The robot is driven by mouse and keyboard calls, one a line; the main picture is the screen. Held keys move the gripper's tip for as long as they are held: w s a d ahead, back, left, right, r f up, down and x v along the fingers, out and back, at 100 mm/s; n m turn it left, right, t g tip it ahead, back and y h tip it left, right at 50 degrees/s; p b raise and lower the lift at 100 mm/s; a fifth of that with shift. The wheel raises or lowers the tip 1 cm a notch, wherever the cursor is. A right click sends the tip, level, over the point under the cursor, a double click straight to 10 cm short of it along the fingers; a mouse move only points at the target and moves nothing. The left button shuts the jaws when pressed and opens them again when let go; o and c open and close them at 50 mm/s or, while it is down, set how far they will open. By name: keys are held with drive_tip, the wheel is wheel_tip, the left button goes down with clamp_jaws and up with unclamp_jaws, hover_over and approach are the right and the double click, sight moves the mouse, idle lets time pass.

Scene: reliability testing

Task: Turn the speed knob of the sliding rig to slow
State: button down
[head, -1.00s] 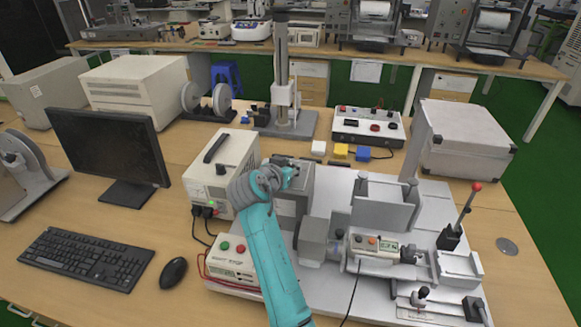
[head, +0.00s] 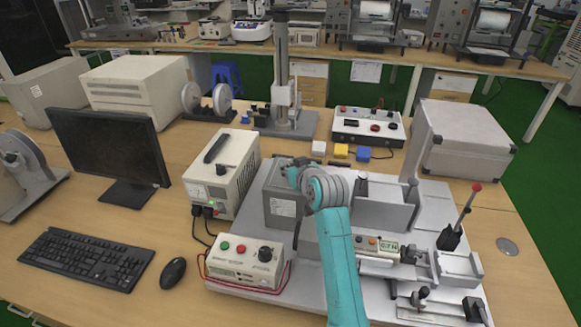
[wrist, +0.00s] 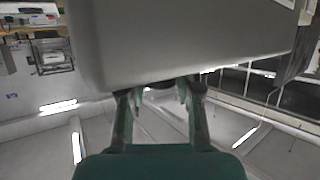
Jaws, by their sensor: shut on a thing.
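The small white control box (head: 236,272) stands at the front left of the sliding rig, with a green button, a red button and a black knob (head: 265,254). The knob's setting is too small to read. My teal arm reaches over the rig, well above and right of that box. My gripper is mostly hidden behind my wrist in the head view. In the wrist view my gripper (wrist: 160,92) has its two fingers at the edge of a large pale grey body (wrist: 180,42). Something dark shows between the fingertips; I cannot make out what it is.
A grey box (head: 280,207) of the rig stands left of my arm. A red-tipped lever (head: 466,208) rises at the right of the rig plate. A white power unit (head: 222,172) stands left of it, with the monitor and keyboard farther left. Open desk lies at the front.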

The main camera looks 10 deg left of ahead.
drive_tip(key=shift+n+g+y, duration=0.9)
drive_tip(key=shift+n+y, duration=0.1)
drive_tip(key=shift+n, duration=0.1)
drive_tip(key=shift+f, duration=0.1)
drive_tip(key=c, duration=0.8)
unclamp_jaws()
drive_tip(key=shift+d, duration=0.1)
drive_tip(key=v, duration=1.2)
drive_tip(key=shift+w, duration=0.1)
